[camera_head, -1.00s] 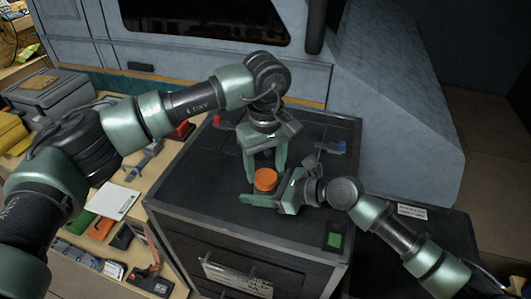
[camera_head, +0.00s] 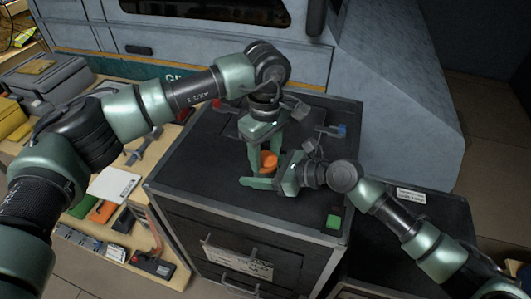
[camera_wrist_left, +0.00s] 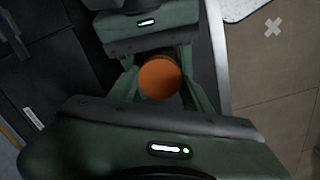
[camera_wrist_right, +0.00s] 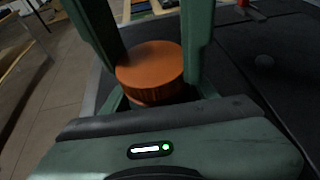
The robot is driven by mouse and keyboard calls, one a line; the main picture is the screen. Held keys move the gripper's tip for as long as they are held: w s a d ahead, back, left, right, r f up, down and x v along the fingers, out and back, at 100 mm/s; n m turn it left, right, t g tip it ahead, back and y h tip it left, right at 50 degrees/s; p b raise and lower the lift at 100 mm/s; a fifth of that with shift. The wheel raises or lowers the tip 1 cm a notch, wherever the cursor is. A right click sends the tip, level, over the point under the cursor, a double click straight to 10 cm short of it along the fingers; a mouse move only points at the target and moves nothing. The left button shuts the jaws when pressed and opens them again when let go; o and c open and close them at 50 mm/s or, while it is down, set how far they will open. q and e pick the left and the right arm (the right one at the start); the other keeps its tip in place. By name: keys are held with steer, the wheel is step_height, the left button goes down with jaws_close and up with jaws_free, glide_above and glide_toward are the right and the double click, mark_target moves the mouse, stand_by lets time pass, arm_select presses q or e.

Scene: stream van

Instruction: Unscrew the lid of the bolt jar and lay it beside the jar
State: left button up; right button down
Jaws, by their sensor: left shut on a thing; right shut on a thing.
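The bolt jar's round orange lid (camera_head: 268,160) shows above the black top of a drawer cabinet. It also shows in the left wrist view (camera_wrist_left: 160,77) and, with a ridged side, in the right wrist view (camera_wrist_right: 151,70). My left gripper (camera_head: 265,168) reaches down from above, shut with a finger on each side of the lid. My right gripper (camera_head: 262,176) comes in level from the right, shut on the jar below the lid. The jar's body is mostly hidden by the lid and the fingers. The lid sits on the jar.
The cabinet top (camera_head: 200,180) is clear left of the jar. A green-topped block (camera_head: 333,222) lies near its front right corner. A blue item (camera_head: 338,130) lies at the back right. A cluttered wooden bench (camera_head: 75,215) stands at the left.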

arm_select(q)
steer(key=n, duration=1.2)
steer(key=o, duration=1.5)
steer(key=shift+o, duration=0.2)
steer(key=shift+r, duration=0.1)
